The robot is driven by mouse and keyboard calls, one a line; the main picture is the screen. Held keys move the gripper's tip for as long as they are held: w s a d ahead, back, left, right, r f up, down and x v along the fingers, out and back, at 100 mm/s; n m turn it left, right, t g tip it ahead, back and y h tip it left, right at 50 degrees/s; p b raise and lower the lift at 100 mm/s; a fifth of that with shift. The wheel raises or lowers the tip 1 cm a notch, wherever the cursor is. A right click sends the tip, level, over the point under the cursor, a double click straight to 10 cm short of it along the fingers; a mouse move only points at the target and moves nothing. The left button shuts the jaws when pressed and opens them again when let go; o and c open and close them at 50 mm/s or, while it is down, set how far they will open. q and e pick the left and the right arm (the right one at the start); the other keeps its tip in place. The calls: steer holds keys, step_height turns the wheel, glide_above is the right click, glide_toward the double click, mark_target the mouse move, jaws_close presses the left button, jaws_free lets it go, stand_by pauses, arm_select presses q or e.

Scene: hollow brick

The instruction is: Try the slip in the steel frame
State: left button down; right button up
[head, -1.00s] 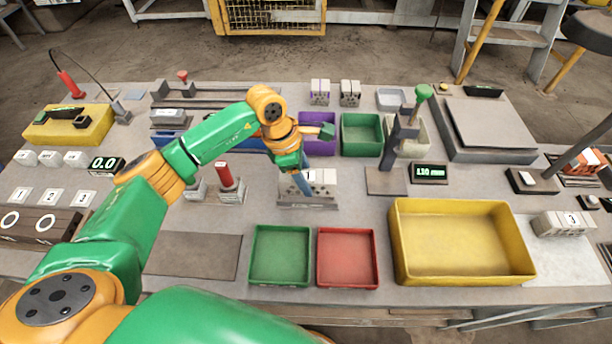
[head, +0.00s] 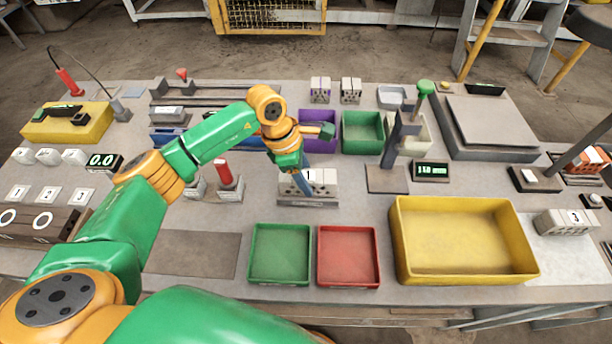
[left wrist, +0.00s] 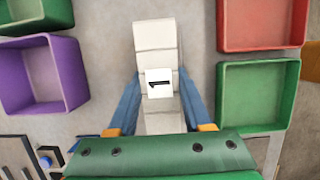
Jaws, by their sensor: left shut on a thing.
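In the left wrist view the piece (left wrist: 155,40) runs between the two fingers, with the white tag on top. Its underside is hidden, so I cannot tell whether it touches the base. I cannot tell for sure which part is the steel frame. My right gripper is not in view.
Green (head: 280,255) and red (head: 348,257) trays lie in front, with a large yellow tray (head: 465,242) to the right. Purple (head: 318,142) and green (head: 362,134) bins stand behind. A post with a green knob (head: 423,88) stands beside a lit display (head: 430,171).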

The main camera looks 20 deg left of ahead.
arm_select(q)
steer(key=shift+r, duration=0.1)
stand_by(0.3)
steer(key=shift+r, duration=0.15)
steer(key=shift+f, duration=0.25)
stand_by(0.4)
steer(key=shift+d+b, duration=0.1)
steer(key=shift+b, duration=0.35)
stand_by(0.8)
steer(key=shift+f, duration=0.1)
stand_by(0.9)
steer(key=shift+r, duration=0.3)
stand_by(0.4)
